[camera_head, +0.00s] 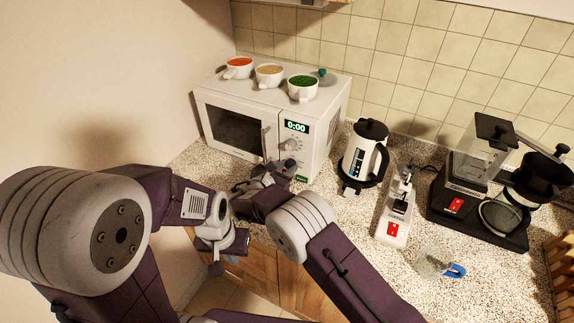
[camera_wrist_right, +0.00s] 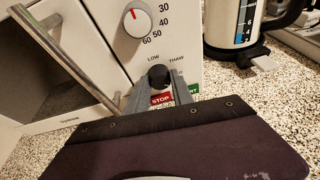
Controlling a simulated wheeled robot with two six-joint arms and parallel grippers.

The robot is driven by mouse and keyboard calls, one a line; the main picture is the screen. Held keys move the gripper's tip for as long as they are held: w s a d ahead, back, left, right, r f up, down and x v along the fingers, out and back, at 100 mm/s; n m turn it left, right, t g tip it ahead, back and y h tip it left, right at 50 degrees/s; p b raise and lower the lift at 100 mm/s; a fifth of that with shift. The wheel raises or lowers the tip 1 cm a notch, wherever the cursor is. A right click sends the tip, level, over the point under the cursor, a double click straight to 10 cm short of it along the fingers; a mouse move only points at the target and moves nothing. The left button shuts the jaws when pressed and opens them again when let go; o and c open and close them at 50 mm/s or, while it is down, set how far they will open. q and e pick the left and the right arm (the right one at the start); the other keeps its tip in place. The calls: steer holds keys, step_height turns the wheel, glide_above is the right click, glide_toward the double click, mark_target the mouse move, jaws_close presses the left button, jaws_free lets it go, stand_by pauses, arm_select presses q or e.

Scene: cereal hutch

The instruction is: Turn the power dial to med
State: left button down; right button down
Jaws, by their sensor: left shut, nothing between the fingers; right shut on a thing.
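The white microwave (camera_head: 228,150) stands at the back left of the counter, with a green 0:00 display. In the right wrist view, the dark power dial (camera_wrist_right: 158,75) sits below the timer dial (camera_wrist_right: 137,22), with LOW and THAW labels above it. Other power labels and its pointer are hidden or too small to read. My right gripper (camera_wrist_right: 160,88) is shut on the power dial; in the head view this gripper (camera_head: 284,168) is at the panel and largely hides the dial. My left gripper (camera_head: 217,266) is shut and empty, low in front of the counter.
The microwave handle (camera_wrist_right: 72,55) stands out left of the dials. STOP and green buttons lie just under my fingers. Several cups stand on the microwave. A kettle (camera_head: 362,158), a white appliance (camera_head: 393,222) and a coffee maker (camera_head: 470,205) stand to the right.

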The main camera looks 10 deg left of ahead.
steer(key=shift+n, duration=0.3)
stand_by(0.5)
steer(key=c, duration=1.1)
jaws_free()
steer(key=shift+r, duration=0.1)
